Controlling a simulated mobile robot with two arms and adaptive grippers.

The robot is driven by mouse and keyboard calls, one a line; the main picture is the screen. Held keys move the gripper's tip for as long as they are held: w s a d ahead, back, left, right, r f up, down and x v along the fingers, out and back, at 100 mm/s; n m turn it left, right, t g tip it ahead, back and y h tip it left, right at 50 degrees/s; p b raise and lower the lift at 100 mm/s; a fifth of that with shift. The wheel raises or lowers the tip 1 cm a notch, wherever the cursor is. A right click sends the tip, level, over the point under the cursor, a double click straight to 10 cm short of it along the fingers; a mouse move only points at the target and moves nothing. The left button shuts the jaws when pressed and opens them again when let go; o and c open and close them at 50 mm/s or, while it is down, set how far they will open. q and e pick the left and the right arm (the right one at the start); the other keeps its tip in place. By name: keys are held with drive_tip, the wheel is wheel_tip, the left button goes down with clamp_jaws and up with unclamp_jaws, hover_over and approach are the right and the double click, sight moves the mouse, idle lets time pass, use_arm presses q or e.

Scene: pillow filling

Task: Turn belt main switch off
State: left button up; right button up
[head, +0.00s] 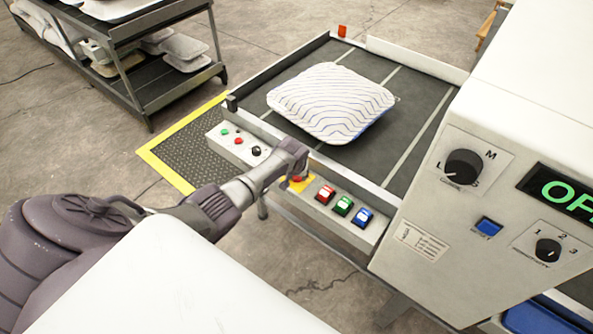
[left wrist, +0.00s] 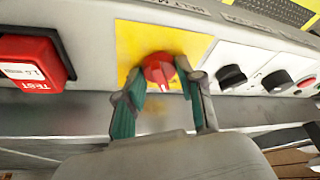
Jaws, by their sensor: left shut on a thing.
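The belt main switch is a red rotary knob (left wrist: 158,70) on a yellow plate (left wrist: 128,38), with a partly cut-off label above that begins with "BELT M". In the head view the yellow plate (head: 285,186) is mostly hidden under my left gripper (head: 298,174). In the left wrist view, the two green-padded fingers of my left gripper (left wrist: 162,80) stand on both sides of the red knob and are shut on it. The exact angle of the knob is hard to read. My right gripper is not in view.
Red, green (head: 343,205) and blue (head: 362,217) buttons sit right of the switch; black knobs (left wrist: 232,77) are on its other side. A striped pillow (head: 332,102) lies on the belt (head: 415,100). A machine panel (head: 425,215) stands at right, a rack (head: 150,90) at upper left.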

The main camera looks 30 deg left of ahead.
use_arm(q)
drive_tip(key=shift+w+d+n+y, duration=0.1)
drive_tip(key=shift+n+y, duration=0.5)
drive_tip(key=shift+n, duration=0.9)
drive_tip(key=shift+g, duration=0.3)
drive_tip(key=o, duration=1.1)
drive_tip(key=shift+o, duration=0.2)
drive_tip(key=shift+r, duration=0.1)
drive_tip(key=v, duration=1.2)
